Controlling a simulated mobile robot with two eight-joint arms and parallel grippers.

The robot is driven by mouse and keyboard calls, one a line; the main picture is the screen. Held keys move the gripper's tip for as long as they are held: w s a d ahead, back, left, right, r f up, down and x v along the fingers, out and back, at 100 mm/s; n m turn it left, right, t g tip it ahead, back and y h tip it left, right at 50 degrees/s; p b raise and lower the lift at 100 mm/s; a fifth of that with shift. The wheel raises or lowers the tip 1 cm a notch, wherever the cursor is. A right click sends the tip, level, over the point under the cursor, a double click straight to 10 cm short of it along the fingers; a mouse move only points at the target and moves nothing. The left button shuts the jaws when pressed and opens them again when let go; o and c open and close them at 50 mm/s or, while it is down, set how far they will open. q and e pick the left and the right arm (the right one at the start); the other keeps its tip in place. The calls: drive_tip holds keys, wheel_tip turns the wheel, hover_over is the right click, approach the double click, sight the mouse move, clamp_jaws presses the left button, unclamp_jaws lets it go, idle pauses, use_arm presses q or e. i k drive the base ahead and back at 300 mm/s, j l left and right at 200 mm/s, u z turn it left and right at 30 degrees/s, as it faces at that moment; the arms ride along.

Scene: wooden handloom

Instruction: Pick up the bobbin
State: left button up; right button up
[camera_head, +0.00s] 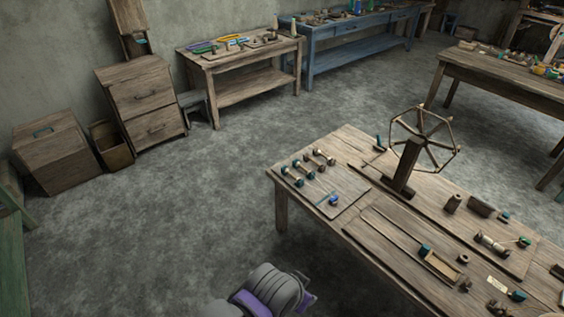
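Several small spool-like pieces with dark or teal ends, which look like bobbins (324,156), lie on a board at the left end of the near wooden table. A larger bobbin-like piece wound with pale thread (493,244) lies on another board toward the right end. I cannot tell which of them is the task's bobbin. A grey and purple part of my own arm shows at the bottom edge, in front of the table and apart from it.
The near table (362,247) also carries a wheel-shaped winder (424,139) on an upright post and a small open wooden box (442,265). A workbench (240,58), a blue bench (352,43), a drawer cabinet (141,98) and another table (497,75) stand behind. The floor between is clear.

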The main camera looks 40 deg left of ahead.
sight(308, 157)
drive_tip(key=i+u, duration=0.15)
drive_tip(key=u, duration=0.25)
drive_tip(key=i+u, duration=0.15)
drive_tip(key=u, duration=0.25)
drive_tip(key=i+u, duration=0.15)
drive_tip(key=u, duration=0.2)
drive_tip(key=i+j+z, duration=0.1)
drive_tip(key=i+j, duration=0.7)
drive_tip(key=i+j+z, duration=0.15)
drive_tip(key=i+j, duration=0.25)
drive_tip(key=i+j+z, duration=0.1)
drive_tip(key=i+j, duration=0.25)
drive_tip(key=j, duration=0.2)
drive_tip(key=i+j+z, duration=0.1)
drive_tip(key=i+j, duration=0.25)
drive_tip(key=j, duration=0.15)
